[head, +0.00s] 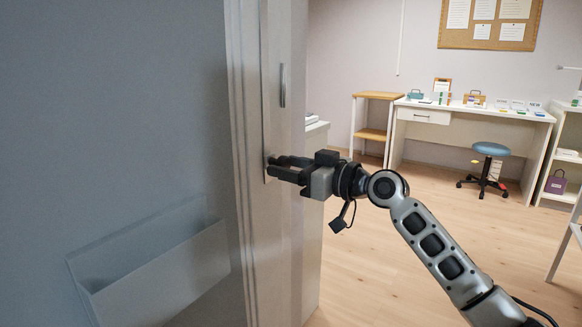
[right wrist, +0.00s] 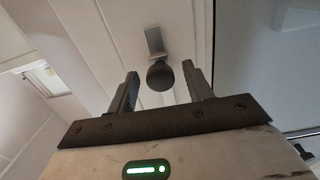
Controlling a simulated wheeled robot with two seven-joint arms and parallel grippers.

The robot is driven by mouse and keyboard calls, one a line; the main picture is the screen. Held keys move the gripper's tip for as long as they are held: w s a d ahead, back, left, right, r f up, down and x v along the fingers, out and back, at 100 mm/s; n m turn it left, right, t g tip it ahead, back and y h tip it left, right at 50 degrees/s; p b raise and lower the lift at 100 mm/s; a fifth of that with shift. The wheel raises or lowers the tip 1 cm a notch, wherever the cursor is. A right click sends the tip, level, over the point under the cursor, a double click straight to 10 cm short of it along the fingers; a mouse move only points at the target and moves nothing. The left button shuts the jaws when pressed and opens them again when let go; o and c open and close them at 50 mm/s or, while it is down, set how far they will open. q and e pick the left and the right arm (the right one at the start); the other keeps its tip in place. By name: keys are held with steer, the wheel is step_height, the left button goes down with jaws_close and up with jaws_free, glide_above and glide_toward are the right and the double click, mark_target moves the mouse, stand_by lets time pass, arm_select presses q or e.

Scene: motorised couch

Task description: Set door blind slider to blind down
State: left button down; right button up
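A tall narrow panel on the pale door frame (head: 252,60) carries a short vertical grey slot or handle (head: 282,85) above my right gripper. My right gripper (head: 270,168) reaches to the panel's lower part. In the right wrist view, a round dark knob (right wrist: 160,76) on a small metal plate (right wrist: 154,40) stands between the tips of my open right gripper (right wrist: 161,82). There is a gap on both sides of the knob, so the fingers do not appear closed on it. The fingers hide the knob in the head view. My left gripper is not in view.
A grey-blue door surface with a tray-like holder (head: 150,275) fills the left. To the right are a wooden-topped shelf (head: 376,96), a white desk (head: 420,125), a blue stool (head: 490,149) and open wooden floor (head: 380,270).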

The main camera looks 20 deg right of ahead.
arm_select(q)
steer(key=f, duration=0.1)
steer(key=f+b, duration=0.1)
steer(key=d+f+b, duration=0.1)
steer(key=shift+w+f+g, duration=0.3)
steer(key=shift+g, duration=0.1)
arm_select(e)
steer(key=v, duration=1.6)
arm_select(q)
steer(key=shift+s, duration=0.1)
